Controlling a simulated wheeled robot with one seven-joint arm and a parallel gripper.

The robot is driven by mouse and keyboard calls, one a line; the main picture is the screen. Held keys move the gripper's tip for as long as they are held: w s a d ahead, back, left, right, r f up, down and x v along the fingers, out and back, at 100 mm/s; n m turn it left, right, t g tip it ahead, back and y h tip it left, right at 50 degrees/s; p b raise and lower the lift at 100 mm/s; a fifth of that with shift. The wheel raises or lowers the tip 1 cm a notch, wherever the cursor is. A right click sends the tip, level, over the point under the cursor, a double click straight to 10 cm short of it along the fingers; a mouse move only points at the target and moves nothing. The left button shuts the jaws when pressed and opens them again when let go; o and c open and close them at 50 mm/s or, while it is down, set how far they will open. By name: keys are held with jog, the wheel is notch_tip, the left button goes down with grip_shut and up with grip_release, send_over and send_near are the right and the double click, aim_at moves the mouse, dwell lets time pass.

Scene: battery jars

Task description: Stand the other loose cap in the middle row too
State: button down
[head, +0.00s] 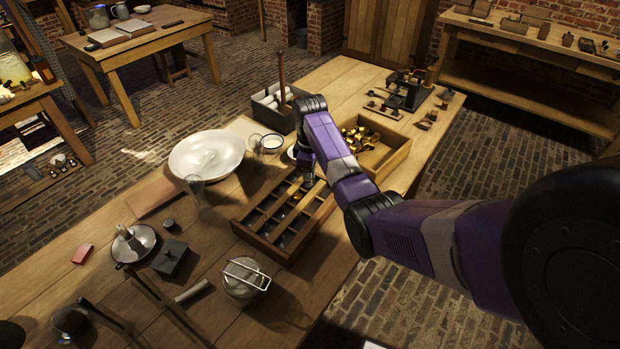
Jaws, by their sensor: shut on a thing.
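The wooden tray with compartments (262,244) lies on the workbench, its rows split by thin dividers. Small dark and light pieces sit in some compartments, too small to tell apart. My gripper (307,182) points down over the far part of the tray, partly hidden by my forearm. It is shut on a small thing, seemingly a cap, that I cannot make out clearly. Whether that thing touches the tray floor I cannot tell. My arm covers part of the tray's right side.
A wooden box of brass pieces (396,161) stands right of my wrist. A white basin (190,158), a drinking glass (196,188) and a grey bin with an upright rod (262,112) stand left and behind. A wire-clamped jar (243,283) stands in front.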

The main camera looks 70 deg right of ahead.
jog(key=f, duration=0.2)
jog(key=shift+s+a+f, duration=0.3)
jog(key=shift+s+a, duration=0.05)
jog(key=shift+s, duration=0.05)
jog(key=c, duration=1.5)
grip_release()
jog(key=shift+w+d+r+p, duration=0.1)
jog(key=shift+r+p, duration=0.6)
jog(key=shift+r, duration=2.8)
jog(key=shift+w+d+r+p, duration=0.1)
jog(key=shift+r+p, duration=0.55)
jog(key=shift+r, duration=2.8)
jog(key=shift+w, duration=0.1)
